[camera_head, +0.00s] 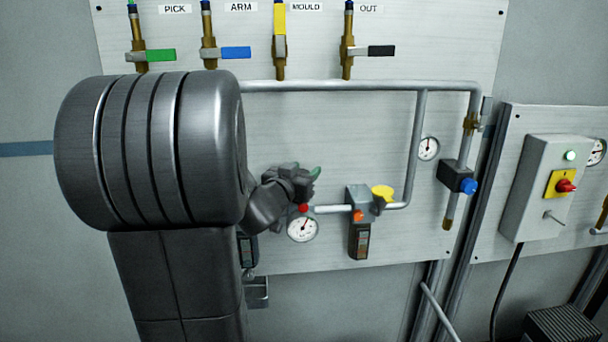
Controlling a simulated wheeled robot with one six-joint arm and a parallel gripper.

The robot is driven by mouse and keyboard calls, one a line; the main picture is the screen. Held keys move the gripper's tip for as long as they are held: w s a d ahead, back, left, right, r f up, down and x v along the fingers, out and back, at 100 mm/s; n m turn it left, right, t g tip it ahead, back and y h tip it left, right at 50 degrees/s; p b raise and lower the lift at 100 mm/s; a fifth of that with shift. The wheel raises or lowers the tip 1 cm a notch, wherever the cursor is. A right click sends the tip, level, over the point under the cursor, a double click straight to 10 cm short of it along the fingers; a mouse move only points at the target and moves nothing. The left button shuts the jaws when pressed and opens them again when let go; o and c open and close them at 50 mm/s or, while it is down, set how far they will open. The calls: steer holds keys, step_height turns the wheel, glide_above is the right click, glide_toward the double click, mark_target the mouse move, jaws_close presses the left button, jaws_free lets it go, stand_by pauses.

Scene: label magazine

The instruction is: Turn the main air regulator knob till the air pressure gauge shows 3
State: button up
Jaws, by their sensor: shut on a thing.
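My gripper (298,180) is at the panel, at the left end of a short grey pipe, with my arm covering the area to its left. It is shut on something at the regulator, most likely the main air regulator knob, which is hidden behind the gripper. A bit of green shows at its tip and a small red part (303,208) just below it. A round white air pressure gauge (303,229) sits directly beneath. Its needle points up and slightly right; the numbers are too small to read.
Right of my gripper are a grey unit with an orange button (358,216) and a yellow handle (382,191). Farther right are a second gauge (428,148), a blue knob (469,186) and a switch box (542,187). Several coloured-handled valves line the top; a pipe (350,87) runs below them.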

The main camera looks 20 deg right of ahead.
steer(key=shift+w+a+f+n+t+y+b, duration=0.1)
steer(key=shift+n+t+y+b, duration=0.95)
steer(key=shift+b, duration=0.5)
steer(key=shift+y+b, duration=0.25)
steer(key=shift+b, duration=0.05)
steer(key=n+y+b, duration=0.1)
steer(key=b, duration=0.2)
steer(key=t+y+b, duration=0.1)
steer(key=b, duration=0.2)
steer(key=shift+w+a+n+t, duration=0.15)
steer(key=shift+n+t, duration=0.1)
steer(key=shift+n, duration=0.1)
steer(key=b, duration=0.4)
steer(key=n+y+b, duration=0.1)
steer(key=b, duration=0.3)
steer(key=t+y+b, duration=0.1)
steer(key=b, duration=0.4)
steer(key=shift+w+f, duration=0.25)
steer(key=shift+w, duration=0.05)
steer(key=n+y+b, duration=0.1)
steer(key=b, duration=0.5)
steer(key=shift+f+y, duration=0.1)
steer(key=shift+y, duration=0.3)
steer(key=n+y+b, duration=0.1)
steer(key=b, duration=0.2)
steer(key=shift+s+a+b, duration=0.15)
steer(key=shift+b, duration=0.2)
